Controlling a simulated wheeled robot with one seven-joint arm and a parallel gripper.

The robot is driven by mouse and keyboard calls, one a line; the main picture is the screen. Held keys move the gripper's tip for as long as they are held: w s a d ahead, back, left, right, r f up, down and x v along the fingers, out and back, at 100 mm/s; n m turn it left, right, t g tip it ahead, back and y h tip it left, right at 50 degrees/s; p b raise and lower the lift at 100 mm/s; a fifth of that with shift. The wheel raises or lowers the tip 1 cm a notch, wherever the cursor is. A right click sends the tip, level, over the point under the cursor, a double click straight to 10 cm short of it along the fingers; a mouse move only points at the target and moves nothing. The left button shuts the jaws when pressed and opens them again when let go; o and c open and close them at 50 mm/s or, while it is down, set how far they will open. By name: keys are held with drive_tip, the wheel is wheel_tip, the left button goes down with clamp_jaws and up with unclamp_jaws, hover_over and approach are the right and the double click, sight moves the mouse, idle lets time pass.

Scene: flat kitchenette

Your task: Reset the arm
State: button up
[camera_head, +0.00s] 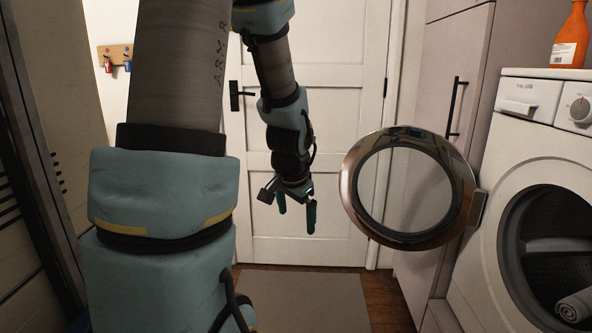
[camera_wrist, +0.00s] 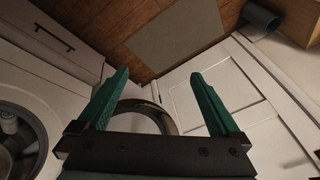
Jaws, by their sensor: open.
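My gripper (camera_head: 297,214) hangs from my arm in the middle of the head view, pointing down in front of the white door. Its two green fingers are spread apart with nothing between them. In the wrist view my gripper (camera_wrist: 158,100) is also open and empty. The round washing machine door (camera_head: 352,190) stands swung open just right of my gripper, apart from it in the head view. Part of its ring (camera_wrist: 150,106) shows behind the fingers in the wrist view.
The white washing machine (camera_head: 478,262) stands at the right, its drum open with a rolled grey cloth (camera_head: 576,305) at the opening. An orange bottle (camera_head: 571,38) stands on top. A tall cabinet (camera_head: 442,60) is beside it. A grey mat (camera_head: 305,300) lies on clear floor before the door (camera_head: 330,60).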

drive_tip(key=s+a+n+g, duration=0.2)
drive_tip(key=s+a+n, duration=0.5)
drive_tip(key=s, duration=0.3)
wheel_tip(320, 180, up, 13)
drive_tip(key=s+p, duration=0.1)
drive_tip(key=p, duration=1.2)
drive_tip(key=shift+d+g, duration=0.15)
drive_tip(key=shift+g, duration=0.15)
drive_tip(key=shift+c, duration=0.2)
